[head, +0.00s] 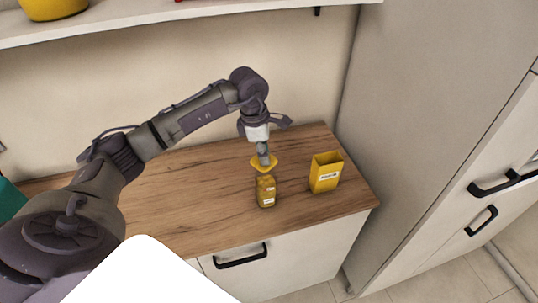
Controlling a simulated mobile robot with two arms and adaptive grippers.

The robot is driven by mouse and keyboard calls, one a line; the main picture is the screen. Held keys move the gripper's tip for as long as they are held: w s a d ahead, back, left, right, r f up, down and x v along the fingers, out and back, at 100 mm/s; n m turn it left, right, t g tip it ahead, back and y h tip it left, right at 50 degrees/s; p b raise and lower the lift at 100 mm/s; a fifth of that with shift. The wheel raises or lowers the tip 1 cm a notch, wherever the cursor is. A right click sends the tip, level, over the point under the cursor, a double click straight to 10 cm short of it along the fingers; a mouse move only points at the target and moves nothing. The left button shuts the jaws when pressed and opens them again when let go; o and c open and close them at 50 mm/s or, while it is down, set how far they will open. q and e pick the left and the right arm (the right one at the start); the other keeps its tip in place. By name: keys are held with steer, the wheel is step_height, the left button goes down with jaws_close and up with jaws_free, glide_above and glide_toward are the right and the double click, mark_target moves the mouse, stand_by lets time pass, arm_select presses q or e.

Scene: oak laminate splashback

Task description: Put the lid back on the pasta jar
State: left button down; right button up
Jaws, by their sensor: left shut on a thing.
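The pasta jar (266,193) stands upright on the wooden counter, with yellow-brown contents and a white label. My left gripper (263,152) points down just above the jar, shut on the yellow lid (257,166). The lid is above the jar's top; whether it touches the rim I cannot tell from this angle. My right gripper is not in view.
A yellow labelled box (326,173), open at the top, stands just right of the jar. The counter (190,195) is clear to the left. A tall cabinet (420,130) bounds the right side, and a shelf (180,17) hangs above.

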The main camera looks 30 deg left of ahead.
arm_select(q)
steer(key=shift+f, duration=0.5)
steer(key=f+b, duration=0.1)
steer(key=f, duration=0.1)
steer(key=f+b, duration=0.1)
steer(key=shift+d+f+b, duration=0.15)
steer(key=shift+d+b, duration=0.15)
steer(key=shift+a+f+b, duration=0.1)
steer(key=shift+f+b, duration=0.25)
steer(key=shift+f, duration=0.1)
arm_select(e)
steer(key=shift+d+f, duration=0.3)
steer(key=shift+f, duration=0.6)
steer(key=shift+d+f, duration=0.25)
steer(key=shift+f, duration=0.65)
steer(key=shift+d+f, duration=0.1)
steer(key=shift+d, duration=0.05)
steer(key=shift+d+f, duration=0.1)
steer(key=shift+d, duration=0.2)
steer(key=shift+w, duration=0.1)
arm_select(q)
steer(key=shift+b, duration=0.4)
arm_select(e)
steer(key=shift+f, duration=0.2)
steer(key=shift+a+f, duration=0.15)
